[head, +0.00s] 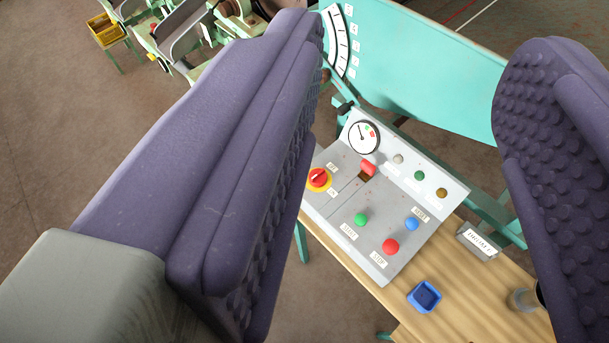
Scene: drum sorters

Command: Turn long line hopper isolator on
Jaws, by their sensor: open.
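A red rotary isolator knob (318,178) on a yellow plate sits at the left of a grey control panel (335,213). Small labels beside it appear to read OFF and ON; I cannot tell for certain which one the knob points at. No label naming the long line hopper is readable. My gripper (408,85) is open and empty, its two purple padded fingers apart in front of the panel. The left finger stands close to the knob in the picture, and the knob is just clear of it. The right finger is well right of the panel.
The panel also has a dial gauge (364,138), a red lever (368,168), and green (361,220), red (390,246) and blue (411,224) buttons. A blue tray (424,297), a name plate (478,242) and a cup (524,299) stand on the wooden table (470,305). A turquoise machine (430,60) rises behind.

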